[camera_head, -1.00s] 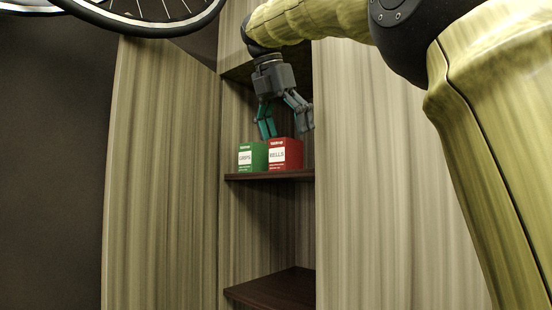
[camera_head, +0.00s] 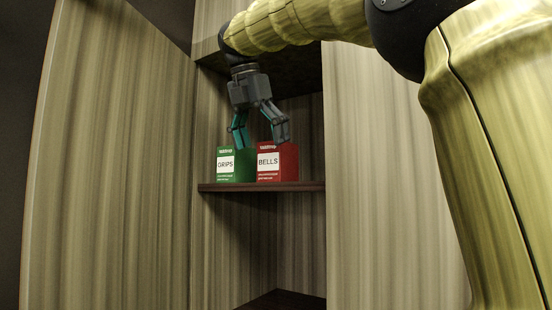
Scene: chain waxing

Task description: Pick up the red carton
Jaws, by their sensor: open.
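The red carton (camera_head: 276,164), labelled BELLS, stands upright on the dark shelf (camera_head: 262,187) inside the tall wooden cabinet. A green carton (camera_head: 234,166), labelled GRIPS, stands close at its left. My gripper (camera_head: 262,138) points down and is open just above the cartons. One finger is over the green carton near the gap, and the other is at the top of the red carton. Whether either finger touches a carton, I cannot tell. The gripper appears empty.
The cabinet's side panel or door (camera_head: 110,170) is at left, and a wooden front panel (camera_head: 390,190) is at right of the opening. A lower shelf (camera_head: 285,301) looks bare. An upper shelf (camera_head: 300,72) sits close behind my gripper.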

